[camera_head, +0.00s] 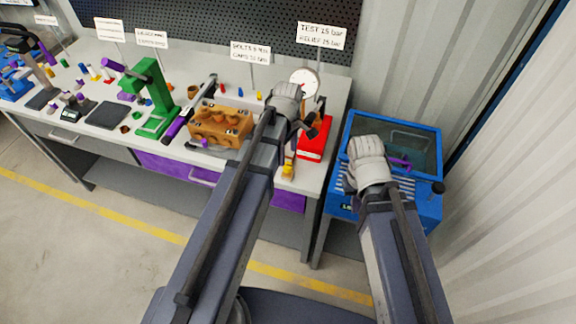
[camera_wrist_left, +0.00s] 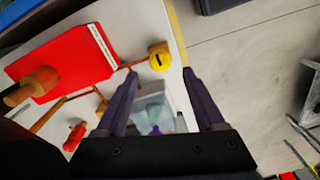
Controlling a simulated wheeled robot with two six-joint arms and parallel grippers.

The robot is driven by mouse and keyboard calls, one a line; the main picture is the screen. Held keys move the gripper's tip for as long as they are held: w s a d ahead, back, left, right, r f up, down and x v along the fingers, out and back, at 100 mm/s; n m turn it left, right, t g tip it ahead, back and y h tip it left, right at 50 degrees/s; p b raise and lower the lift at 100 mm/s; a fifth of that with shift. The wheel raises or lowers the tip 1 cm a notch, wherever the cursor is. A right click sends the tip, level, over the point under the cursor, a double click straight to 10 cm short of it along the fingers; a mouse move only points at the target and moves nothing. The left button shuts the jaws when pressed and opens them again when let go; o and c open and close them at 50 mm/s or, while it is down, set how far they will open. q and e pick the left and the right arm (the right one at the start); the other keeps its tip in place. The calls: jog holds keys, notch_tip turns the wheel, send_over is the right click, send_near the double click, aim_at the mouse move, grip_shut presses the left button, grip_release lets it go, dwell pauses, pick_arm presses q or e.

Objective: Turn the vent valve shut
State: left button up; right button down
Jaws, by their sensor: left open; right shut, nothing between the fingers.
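The vent valve seems to be the yellow knob with a black mark (camera_wrist_left: 158,57) at the end of a thin copper pipe by the bench edge; it also shows in the head view (camera_head: 288,170). My left gripper (camera_wrist_left: 160,85) is open, its two dark fingers spread on either side below the knob in the wrist view, with nothing between them. In the head view my left gripper (camera_head: 311,129) is over the bench's right end, and its arm hides part of the pipework. My right gripper (camera_head: 370,165) is over the blue tank, shut and empty, its fingers mostly hidden.
A red box (camera_head: 316,140) and a round gauge (camera_head: 304,82) stand beside the pipework. A red knob (camera_wrist_left: 75,135) is close by. An orange pump block (camera_head: 218,124) and a green press (camera_head: 153,95) are further left. The blue tank (camera_head: 428,205) stands at right.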

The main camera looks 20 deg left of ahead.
aim_at(288, 165)
pick_arm(q)
notch_tip(288, 165, down, 7)
jog(key=b, duration=0.7)
jog(key=shift+f, duration=0.15)
jog(key=shift+c, duration=0.3)
grip_shut()
